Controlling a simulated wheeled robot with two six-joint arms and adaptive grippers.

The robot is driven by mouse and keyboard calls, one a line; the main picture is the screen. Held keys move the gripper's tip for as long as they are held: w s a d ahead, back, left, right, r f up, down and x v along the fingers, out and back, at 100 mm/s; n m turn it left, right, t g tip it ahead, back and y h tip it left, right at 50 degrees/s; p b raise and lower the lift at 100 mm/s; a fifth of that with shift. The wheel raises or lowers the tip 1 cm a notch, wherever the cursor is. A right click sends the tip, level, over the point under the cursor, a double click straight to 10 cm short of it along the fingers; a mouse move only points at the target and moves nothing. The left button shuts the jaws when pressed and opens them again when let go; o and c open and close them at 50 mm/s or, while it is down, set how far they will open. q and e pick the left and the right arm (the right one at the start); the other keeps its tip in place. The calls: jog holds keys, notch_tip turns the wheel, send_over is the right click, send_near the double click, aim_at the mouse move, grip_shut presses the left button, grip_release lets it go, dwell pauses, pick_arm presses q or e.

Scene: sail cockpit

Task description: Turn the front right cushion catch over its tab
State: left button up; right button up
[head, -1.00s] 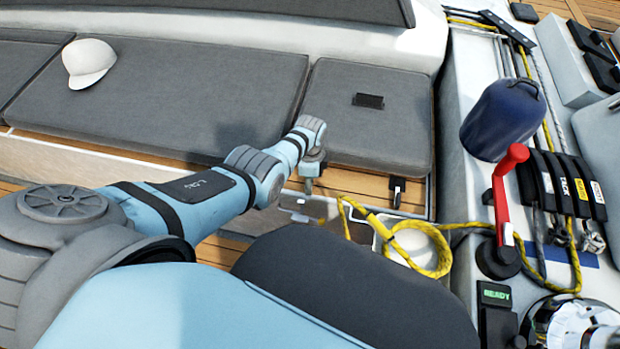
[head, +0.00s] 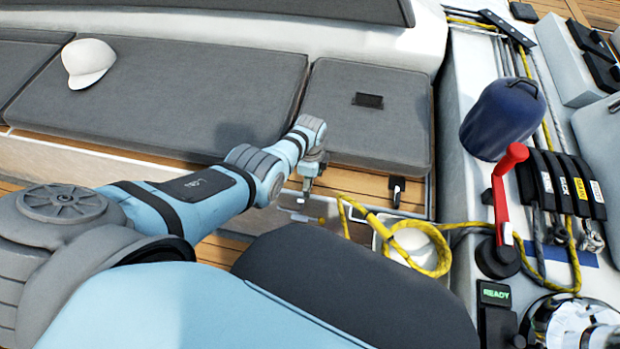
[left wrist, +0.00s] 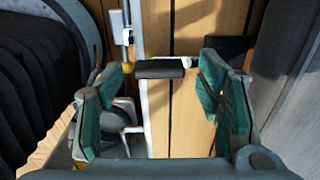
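A small dark grey cushion (head: 385,120) lies at the right end of the bench. A black catch (head: 397,186) shows at its front edge, towards the right, hanging over the wooden ledge. My left gripper (head: 308,184) points down at the cushion's front left corner, clearly left of that catch. In the left wrist view the left gripper (left wrist: 158,105) is open, its teal finger pads apart. A black bar (left wrist: 163,69) with pale metal at its ends lies ahead of the gap; I cannot tell which catch it belongs to. No tab is clearly visible. My right gripper is not visible.
A yellow rope (head: 432,262) lies in loops right of the gripper, partly over a white bin. A red-handled lever (head: 505,195) and a blue bag (head: 502,120) stand farther right. A white cap (head: 88,62) rests on the long cushion (head: 200,95).

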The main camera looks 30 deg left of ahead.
pick_arm(q)
jog(key=shift+r, duration=0.1)
notch_tip(320, 180, up, 12)
dwell(0.5)
